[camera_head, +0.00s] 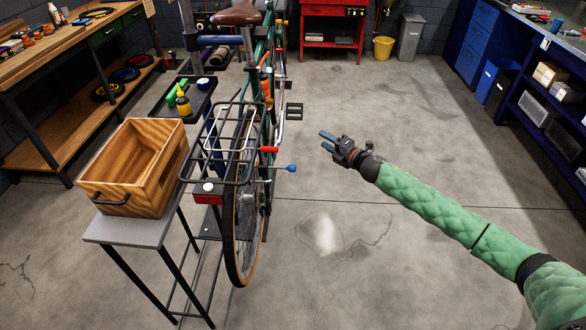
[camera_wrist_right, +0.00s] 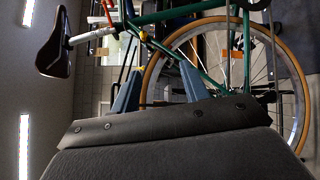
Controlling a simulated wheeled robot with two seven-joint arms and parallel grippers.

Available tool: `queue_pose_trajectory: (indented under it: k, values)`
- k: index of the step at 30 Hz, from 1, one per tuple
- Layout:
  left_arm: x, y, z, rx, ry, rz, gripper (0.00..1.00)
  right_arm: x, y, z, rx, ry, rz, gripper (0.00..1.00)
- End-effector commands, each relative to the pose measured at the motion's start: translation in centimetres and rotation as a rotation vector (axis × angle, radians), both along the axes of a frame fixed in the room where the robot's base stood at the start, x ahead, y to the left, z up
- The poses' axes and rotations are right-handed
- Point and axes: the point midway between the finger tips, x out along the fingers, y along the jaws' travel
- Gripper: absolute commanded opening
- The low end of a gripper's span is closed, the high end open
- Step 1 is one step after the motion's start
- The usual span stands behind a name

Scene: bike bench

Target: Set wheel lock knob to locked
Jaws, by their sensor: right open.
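The green bicycle (camera_head: 268,70) stands clamped with its rear wheel (camera_head: 240,235) toward me. Beside the rear wheel are a blue knob (camera_head: 291,168) on a short stem and a red handle (camera_head: 269,149) just above it. I cannot tell for sure which of them is the wheel lock knob, nor its setting. My right gripper (camera_head: 327,141) is open and empty, in the air to the right of both, apart from them. In the right wrist view, its two blue fingers (camera_wrist_right: 160,82) are spread, with a bicycle wheel and green frame behind them. My left gripper is not in view.
A wooden crate (camera_head: 122,184) stands on a small grey table (camera_head: 135,231) left of the wheel. A tool tray (camera_head: 172,109) is behind. The floor to the right is clear.

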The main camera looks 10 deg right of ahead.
Motion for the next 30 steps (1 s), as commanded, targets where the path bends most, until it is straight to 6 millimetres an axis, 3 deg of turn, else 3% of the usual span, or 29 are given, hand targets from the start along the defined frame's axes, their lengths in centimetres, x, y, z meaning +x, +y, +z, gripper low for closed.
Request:
queue_pose_trajectory:
  k: [7, 12, 18, 25, 30]
  values:
    - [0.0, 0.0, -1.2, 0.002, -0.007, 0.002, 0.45, -3.8, 2.9, -2.5, -0.172, -0.158, 0.357, 0.45]
    - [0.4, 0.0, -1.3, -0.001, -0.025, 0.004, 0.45, -7.6, 5.0, -2.5, -0.242, -0.293, 0.594, 0.45]
    - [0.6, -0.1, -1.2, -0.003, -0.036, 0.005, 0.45, -10.4, 6.0, -2.3, -0.275, -0.412, 0.737, 0.45]
    - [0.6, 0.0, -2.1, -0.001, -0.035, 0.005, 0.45, -10.3, 6.6, -2.1, -0.296, -0.445, 0.736, 0.45]
    - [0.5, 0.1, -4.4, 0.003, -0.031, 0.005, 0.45, -9.8, 8.0, -2.0, -0.297, -0.444, 0.735, 0.45]
